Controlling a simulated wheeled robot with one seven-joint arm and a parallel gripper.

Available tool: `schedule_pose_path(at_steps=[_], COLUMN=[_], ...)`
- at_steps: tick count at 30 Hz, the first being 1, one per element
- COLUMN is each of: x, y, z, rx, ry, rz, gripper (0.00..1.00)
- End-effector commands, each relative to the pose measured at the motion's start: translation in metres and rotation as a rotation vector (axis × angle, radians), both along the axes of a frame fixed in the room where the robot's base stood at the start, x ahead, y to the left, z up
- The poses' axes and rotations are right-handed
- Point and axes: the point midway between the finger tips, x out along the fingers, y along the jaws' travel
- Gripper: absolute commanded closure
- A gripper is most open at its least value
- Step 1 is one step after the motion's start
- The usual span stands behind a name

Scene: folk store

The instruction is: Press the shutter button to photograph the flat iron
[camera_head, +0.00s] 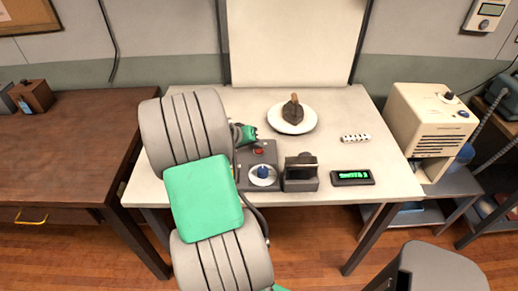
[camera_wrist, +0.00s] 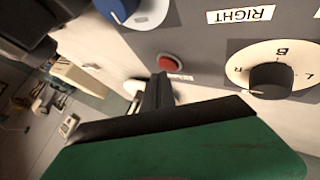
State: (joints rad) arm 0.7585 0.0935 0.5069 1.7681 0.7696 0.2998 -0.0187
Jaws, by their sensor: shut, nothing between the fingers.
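The flat iron (camera_head: 293,111), dark with a brown handle, sits on a round white plate (camera_head: 311,124) on the white table. A grey control box (camera_head: 245,181) stands nearer, with a red button (camera_head: 259,152) on top; the button also shows in the wrist view (camera_wrist: 170,62). My gripper (camera_wrist: 160,80) is shut and empty, its dark fingertips close to the red button in that view. I cannot tell whether they touch it. In the head view my arm hides the box's left side. A dark camera-like device (camera_head: 300,184) stands right of the box.
The box has a blue knob (camera_head: 263,170) and a black knob (camera_wrist: 270,78) on a lettered dial. A green-lit display (camera_head: 352,178) and a black-and-white patterned bar (camera_head: 356,138) lie to the right. A beige machine (camera_head: 432,125) stands beside the table.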

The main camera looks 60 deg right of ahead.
Motion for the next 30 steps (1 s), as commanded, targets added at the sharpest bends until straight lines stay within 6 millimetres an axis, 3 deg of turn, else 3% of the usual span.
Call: schedule_pose_path(at_steps=[12,25,30], x=[0.000,0.000,0.000], y=[0.000,0.000,0.000], z=[0.007,0.050,0.056], rx=[-0.001,-0.001,-0.001], ry=[-0.001,-0.002,0.000], rz=[0.000,0.000,0.001], gripper=[1.00,1.00,1.00])
